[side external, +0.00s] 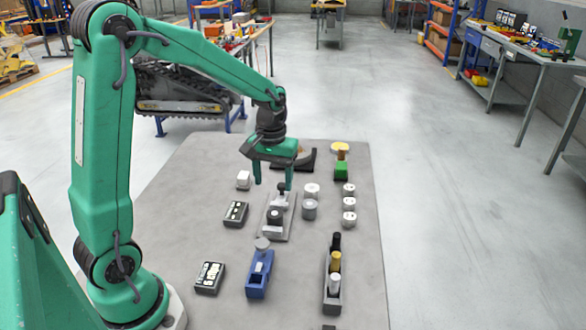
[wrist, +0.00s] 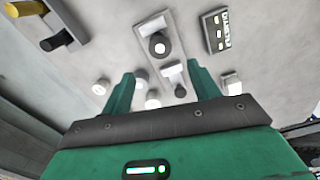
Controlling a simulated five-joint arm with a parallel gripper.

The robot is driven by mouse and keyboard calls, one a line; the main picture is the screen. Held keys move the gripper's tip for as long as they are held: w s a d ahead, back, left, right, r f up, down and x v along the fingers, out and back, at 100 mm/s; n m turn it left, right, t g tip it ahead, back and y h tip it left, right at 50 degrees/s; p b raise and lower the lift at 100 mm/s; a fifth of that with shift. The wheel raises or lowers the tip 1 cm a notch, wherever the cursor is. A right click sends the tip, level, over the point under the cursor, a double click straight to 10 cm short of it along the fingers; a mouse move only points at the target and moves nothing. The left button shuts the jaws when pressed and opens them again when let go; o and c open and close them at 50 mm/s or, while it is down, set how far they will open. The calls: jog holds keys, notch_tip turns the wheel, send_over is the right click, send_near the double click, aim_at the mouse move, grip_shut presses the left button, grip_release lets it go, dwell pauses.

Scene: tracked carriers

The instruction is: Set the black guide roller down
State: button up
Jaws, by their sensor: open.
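My gripper (side external: 273,184) is open above the far end of a light grey plate (side external: 289,222). Its two fingers stand apart in the wrist view (wrist: 163,72), with nothing held between them. The plate carries two dark round pieces: a nearer one (side external: 275,213) with a pale centre in the wrist view (wrist: 159,46), and a farther one (side external: 282,187) beside a pale block (wrist: 172,69). A black cylinder (side external: 336,240) stands at the far end of a grey rack (side external: 333,300), behind a gold one (side external: 335,261). I cannot tell which black piece is the guide roller.
Pale cylinders (side external: 310,209) (side external: 349,204) stand right of the plate. A green block (side external: 341,170) is farther back. The mat's (side external: 300,260) near middle is clear.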

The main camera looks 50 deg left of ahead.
jog(key=shift+r, duration=0.2)
dwell(0.5)
jog(key=s+d+r+m+t, duration=0.2)
jog(key=s+d+r+m, duration=0.1)
jog(key=s, duration=0.5)
jog(key=s+d+r+m+t, duration=0.3)
jog(key=s+d+r, duration=0.2)
jog(key=s+r, duration=0.2)
jog(key=shift+s+d+r+m+t, duration=0.2)
jog(key=shift+s+r+m+t, duration=0.1)
jog(key=shift+s+r+m, duration=0.1)
